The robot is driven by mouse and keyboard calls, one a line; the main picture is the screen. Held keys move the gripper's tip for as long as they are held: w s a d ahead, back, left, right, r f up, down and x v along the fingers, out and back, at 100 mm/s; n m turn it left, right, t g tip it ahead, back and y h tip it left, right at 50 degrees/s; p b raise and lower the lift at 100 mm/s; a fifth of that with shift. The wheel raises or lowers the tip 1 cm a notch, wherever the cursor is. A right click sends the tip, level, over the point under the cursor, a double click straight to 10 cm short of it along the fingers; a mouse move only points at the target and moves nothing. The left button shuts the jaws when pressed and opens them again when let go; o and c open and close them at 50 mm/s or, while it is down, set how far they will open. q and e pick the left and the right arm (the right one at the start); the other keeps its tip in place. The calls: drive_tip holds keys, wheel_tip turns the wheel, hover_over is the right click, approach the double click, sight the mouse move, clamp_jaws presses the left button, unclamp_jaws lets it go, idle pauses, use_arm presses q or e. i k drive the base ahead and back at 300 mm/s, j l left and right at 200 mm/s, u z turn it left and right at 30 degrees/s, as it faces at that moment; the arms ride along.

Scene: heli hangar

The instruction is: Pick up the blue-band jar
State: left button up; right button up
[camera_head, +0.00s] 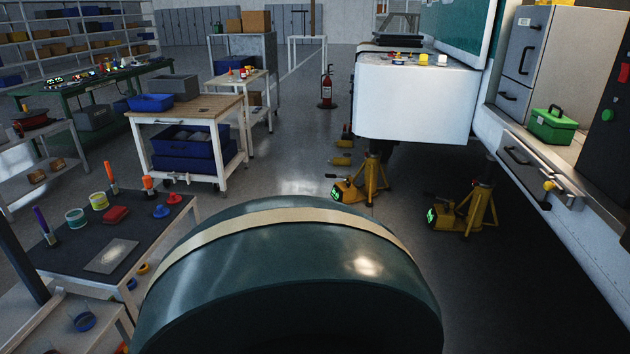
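Two small jars stand upright on the dark top of a low cart (150,225) at the left. One jar (76,217) is pale with a teal-green band, and the other jar (98,201) is yellowish. I cannot tell whether either band counts as blue; no clearly blue-banded jar shows. Neither of my grippers is in view.
A large dark teal rounded body (290,270) with a cream band fills the lower middle, close to me. The cart also holds a red pouch (115,215), orange-capped tools and a grey pad (111,256). Yellow jacks (466,210) stand right. Floor is clear mid-room.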

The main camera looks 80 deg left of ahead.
sight(81, 315)
drive_tip(key=i+j+u, duration=0.1)
drive_tip(key=j+u, duration=0.25)
drive_tip(key=u, duration=0.15)
drive_tip(key=i+j+u, duration=0.15)
drive_tip(key=j+u, duration=0.15)
drive_tip(key=u, duration=0.15)
drive_tip(key=i+j+u, duration=0.15)
drive_tip(key=u, duration=0.35)
drive_tip(key=i+j+u, duration=0.25)
drive_tip(key=u, duration=0.2)
drive_tip(key=i+u, duration=0.2)
drive_tip(key=u, duration=0.3)
drive_tip(key=i+u, duration=0.25)
drive_tip(key=u, duration=0.25)
drive_tip(key=i+u, duration=0.15)
drive_tip(key=u, duration=0.25)
drive_tip(key=i+u, duration=0.15)
drive_tip(key=u, duration=0.3)
drive_tip(key=i+u, duration=0.2)
drive_tip(key=u, duration=0.2)
drive_tip(key=i+l+u, duration=0.1)
drive_tip(key=u, duration=0.3)
drive_tip(key=i+u, duration=0.2)
drive_tip(key=u, duration=0.25)
drive_tip(key=i+l+u, duration=0.15)
drive_tip(key=u, duration=0.3)
drive_tip(key=i+l, duration=0.05)
